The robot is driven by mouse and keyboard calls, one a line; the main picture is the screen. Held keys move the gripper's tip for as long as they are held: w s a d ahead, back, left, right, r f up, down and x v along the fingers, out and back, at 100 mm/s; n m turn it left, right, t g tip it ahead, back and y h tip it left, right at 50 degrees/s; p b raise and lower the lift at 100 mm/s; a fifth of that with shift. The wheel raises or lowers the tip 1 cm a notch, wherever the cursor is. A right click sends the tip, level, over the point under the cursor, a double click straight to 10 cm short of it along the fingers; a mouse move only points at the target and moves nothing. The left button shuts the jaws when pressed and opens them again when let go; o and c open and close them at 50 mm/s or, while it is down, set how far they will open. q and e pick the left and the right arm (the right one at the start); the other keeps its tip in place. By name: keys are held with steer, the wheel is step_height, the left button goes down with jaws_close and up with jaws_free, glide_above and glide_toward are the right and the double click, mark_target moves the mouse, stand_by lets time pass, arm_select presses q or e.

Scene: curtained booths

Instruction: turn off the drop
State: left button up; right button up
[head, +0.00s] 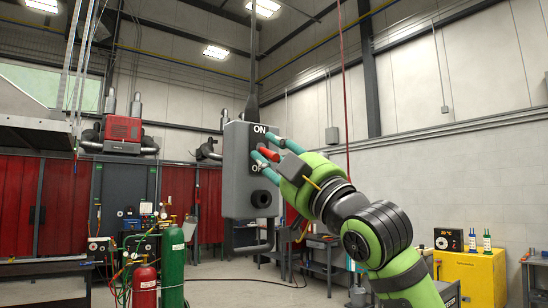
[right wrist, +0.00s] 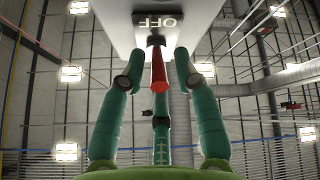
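The drop is a grey box (head: 236,170) hanging on a dark pole in the middle of the head view. Its face carries ON and OFF labels with a red lever (head: 269,154) between them. In the right wrist view, the red lever (right wrist: 158,68) sticks out close to the OFF label. My right gripper (head: 263,147) is at the box face, with its teal fingers around the lever. In the right wrist view, the fingers (right wrist: 160,82) are spread, with visible gaps beside the lever. The OFF label is partly hidden in the head view. My left gripper is not in view.
Green (head: 172,268) and red (head: 145,284) gas cylinders stand at lower left. A yellow cabinet (head: 470,277) stands at right. Red curtains (head: 66,205) line the back. A thin red cord (head: 344,80) hangs behind my right arm. Open floor lies below the box.

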steer(key=shift+a+f, duration=0.1)
steer(key=shift+s+d+f, duration=0.15)
steer(key=shift+d+f, duration=0.1)
steer(key=v, duration=1.1)
steer(key=shift+s, duration=0.3)
